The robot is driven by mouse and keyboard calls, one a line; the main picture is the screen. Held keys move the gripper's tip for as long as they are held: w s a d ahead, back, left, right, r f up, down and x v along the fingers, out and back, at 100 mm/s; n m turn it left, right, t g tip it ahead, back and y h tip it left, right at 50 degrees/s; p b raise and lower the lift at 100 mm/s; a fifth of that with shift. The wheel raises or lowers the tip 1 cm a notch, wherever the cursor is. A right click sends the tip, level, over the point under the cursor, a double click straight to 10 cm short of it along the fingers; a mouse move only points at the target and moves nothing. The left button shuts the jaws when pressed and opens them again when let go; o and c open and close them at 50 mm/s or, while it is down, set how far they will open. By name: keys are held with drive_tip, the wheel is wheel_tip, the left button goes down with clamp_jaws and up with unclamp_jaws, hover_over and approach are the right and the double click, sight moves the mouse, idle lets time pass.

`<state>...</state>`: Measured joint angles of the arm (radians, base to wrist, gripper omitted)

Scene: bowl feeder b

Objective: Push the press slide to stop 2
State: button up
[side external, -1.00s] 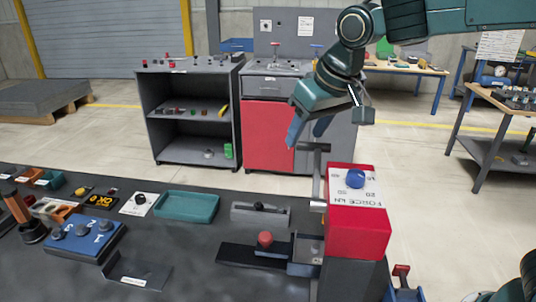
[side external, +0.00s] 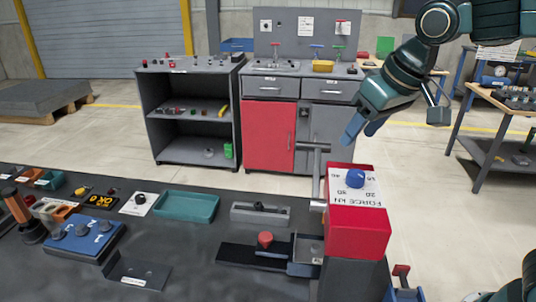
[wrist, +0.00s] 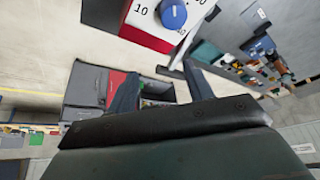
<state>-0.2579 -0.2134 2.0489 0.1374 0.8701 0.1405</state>
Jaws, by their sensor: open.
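The press is a red-topped block (side external: 358,232) at the right end of the dark bench in the side view, with a blue knob (side external: 355,179) on its white FORCE kN dial. To its left, what looks like the press slide, a dark track (side external: 235,254) with a red knob (side external: 265,239), lies flat on the bench. Its stop marks cannot be read. My gripper (side external: 363,130) is open and empty, above and behind the press, apart from slide and dial. In the wrist view, my gripper (wrist: 155,85) has spread fingers below the dial knob (wrist: 173,14).
A grey upright post with a crossbar (side external: 314,147) stands at the press's left side. A grey slotted block (side external: 260,214), a teal tray (side external: 187,206) and a blue numbered box (side external: 87,238) stand farther left. Cabinets with a red door (side external: 268,135) stand behind.

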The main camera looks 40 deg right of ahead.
idle(0.3)
wheel_tip(320, 180, up, 5)
drive_tip(key=m+g, duration=0.5)
drive_tip(key=m, duration=1.3)
hover_over(266, 235)
wheel_tip(266, 235, down, 17)
drive_tip(key=shift+f, duration=0.2)
drive_tip(key=shift+f, duration=6.85)
clamp_jaws()
